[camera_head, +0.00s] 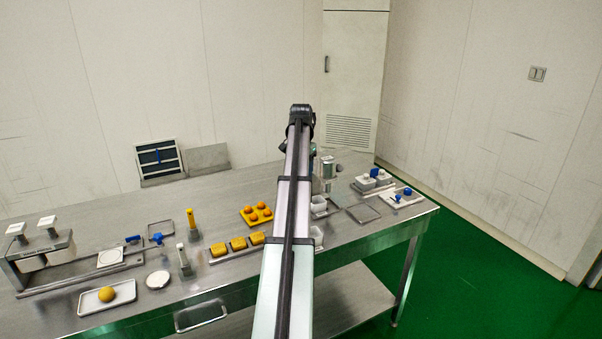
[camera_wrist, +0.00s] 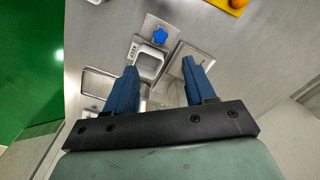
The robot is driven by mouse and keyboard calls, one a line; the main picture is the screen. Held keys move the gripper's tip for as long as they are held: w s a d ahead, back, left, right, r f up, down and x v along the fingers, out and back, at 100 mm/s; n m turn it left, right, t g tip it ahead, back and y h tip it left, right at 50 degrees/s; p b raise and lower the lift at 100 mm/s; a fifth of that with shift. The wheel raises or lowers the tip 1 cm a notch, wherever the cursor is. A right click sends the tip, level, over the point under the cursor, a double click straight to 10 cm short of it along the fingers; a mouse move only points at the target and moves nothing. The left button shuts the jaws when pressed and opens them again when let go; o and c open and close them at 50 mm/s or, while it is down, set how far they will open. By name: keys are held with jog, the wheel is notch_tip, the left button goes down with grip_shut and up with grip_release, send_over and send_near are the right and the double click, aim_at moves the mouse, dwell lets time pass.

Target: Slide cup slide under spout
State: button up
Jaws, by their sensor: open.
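My gripper (camera_wrist: 159,66) is open in the wrist view, its two blue fingers apart with nothing between them. In the head view, a metal cylinder on a stand (camera_head: 328,168), possibly the spout, is partly hidden behind my arm. A pale cup (camera_head: 319,205) sits near it, and another pale cup (camera_head: 317,235) is nearer the front edge. I cannot tell which part is the cup slide. My gripper is not clearly visible there.
A shallow metal tray (camera_head: 362,213) lies right of the cups. White blocks with blue knobs (camera_head: 374,179) and a tray with blue knobs (camera_head: 402,196) stand farther right. An orange tray with balls (camera_head: 256,214) and several yellow blocks (camera_head: 238,244) lie left of my arm.

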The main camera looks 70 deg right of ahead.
jog(key=shift+w, duration=0.2)
jog(key=shift+c, duration=0.8)
jog(key=shift+w+a, duration=0.85)
jog(key=shift+w, duration=0.25)
jog(key=shift+c, duration=0.2)
jog(key=a+f+h, duration=0.2)
jog(key=a, duration=0.5)
jog(key=s+d+f+h, duration=0.1)
jog(key=d+f, duration=0.1)
jog(key=f, duration=0.2)
jog(key=d+f, duration=0.3)
jog(key=f, duration=0.1)
jog(key=s+d+f+h, duration=0.1)
jog(key=d+f, duration=0.2)
jog(key=shift+s+d+f+g+h, duration=0.15)
jog(key=shift+s+f+g+h, duration=0.15)
jog(key=shift+f+g, duration=0.1)
grip_shut()
